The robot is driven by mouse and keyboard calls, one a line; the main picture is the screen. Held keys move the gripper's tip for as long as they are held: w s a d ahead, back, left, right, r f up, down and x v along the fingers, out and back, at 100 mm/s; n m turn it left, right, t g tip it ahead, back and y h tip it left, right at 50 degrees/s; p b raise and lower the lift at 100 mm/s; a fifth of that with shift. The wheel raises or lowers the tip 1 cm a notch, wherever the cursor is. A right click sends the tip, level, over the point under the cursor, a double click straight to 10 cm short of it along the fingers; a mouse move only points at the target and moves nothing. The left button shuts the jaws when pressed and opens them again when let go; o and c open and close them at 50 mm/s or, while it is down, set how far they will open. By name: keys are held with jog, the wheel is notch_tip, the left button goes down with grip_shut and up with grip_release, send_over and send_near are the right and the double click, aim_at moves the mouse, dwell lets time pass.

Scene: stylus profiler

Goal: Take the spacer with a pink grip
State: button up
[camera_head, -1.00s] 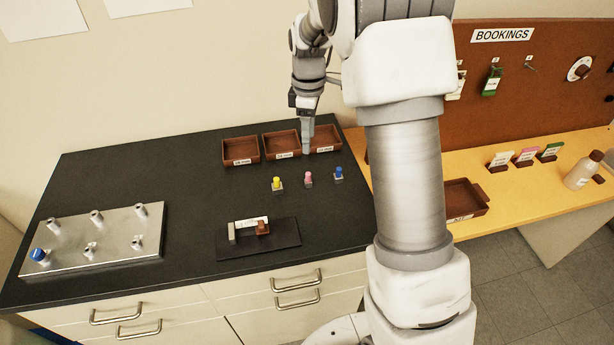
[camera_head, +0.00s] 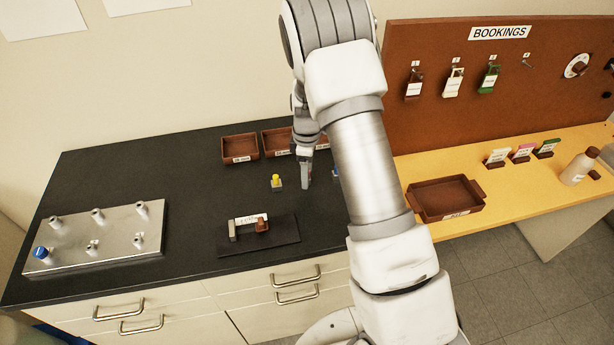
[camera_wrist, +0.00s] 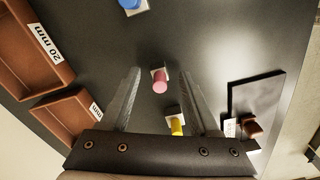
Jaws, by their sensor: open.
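The spacer with a pink grip (camera_wrist: 160,84) stands on a small light square base on the dark worktop. In the wrist view it lies between the two fingers of my gripper (camera_wrist: 163,80), near the tips, and I see no contact. My gripper is open and empty. In the head view my gripper (camera_head: 305,182) is low over the worktop and hides the pink grip. The spacer with a yellow grip (camera_head: 277,182) stands just to its left. The spacer with a blue grip (camera_wrist: 131,4) is at the top edge of the wrist view.
Brown trays (camera_head: 240,159) stand along the back of the worktop. A dark mat (camera_head: 285,240) with a small device lies in front. A metal plate (camera_head: 75,256) with several posts is at the left. A yellow bench (camera_head: 400,165) with another brown tray is at the right.

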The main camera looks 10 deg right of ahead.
jog(key=shift+f, duration=0.35)
jog(key=shift+c, duration=0.2)
grip_shut()
jog(key=shift+r, duration=0.15)
